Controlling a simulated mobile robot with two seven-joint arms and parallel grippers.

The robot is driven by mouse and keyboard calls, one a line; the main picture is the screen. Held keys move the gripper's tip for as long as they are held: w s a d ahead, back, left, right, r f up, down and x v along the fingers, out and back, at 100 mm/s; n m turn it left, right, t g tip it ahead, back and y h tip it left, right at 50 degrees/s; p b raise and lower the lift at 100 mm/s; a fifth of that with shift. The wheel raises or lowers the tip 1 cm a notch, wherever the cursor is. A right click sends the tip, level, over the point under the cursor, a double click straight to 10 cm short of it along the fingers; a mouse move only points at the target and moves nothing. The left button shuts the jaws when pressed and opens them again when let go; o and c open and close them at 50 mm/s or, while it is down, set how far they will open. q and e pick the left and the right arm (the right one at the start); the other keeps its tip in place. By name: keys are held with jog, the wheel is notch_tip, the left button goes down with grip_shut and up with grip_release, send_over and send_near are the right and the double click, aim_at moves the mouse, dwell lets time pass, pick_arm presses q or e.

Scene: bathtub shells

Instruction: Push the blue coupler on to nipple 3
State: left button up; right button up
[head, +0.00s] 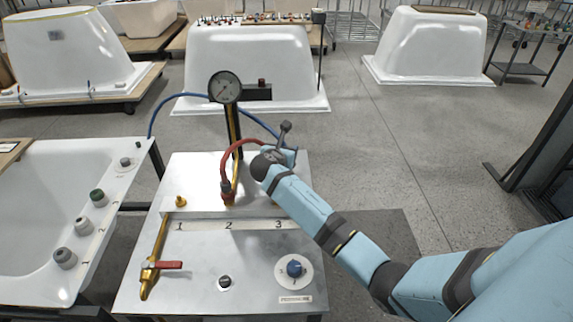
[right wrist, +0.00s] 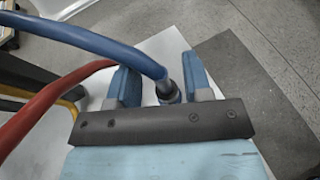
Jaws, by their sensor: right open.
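In the right wrist view the blue coupler (right wrist: 168,92), dark-ended on the blue hose (right wrist: 105,45), stands between the two blue fingers of my right gripper (right wrist: 159,66). The fingers are open, with a visible gap to the coupler. In the head view my right gripper (head: 286,156) is over the back right of the metal bench (head: 200,245), behind the label 3 (head: 278,224). My wrist and forearm hide nipple 3 and the coupler there, so I cannot tell whether they touch. My left gripper is out of view.
A red hose (head: 237,148) with a red coupler (head: 227,188) stands at position 2, close left of my arm. Brass nipple 1 (head: 181,202) is bare. A gauge (head: 225,87) stands behind. A red-handled valve (head: 160,265) and blue knob (head: 295,268) are in front.

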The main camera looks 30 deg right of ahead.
jog(key=shift+w+d+f, duration=0.15)
jog(key=shift+w+d, duration=0.1)
jog(key=shift+d, duration=0.05)
jog(key=shift+c, duration=0.4)
grip_shut()
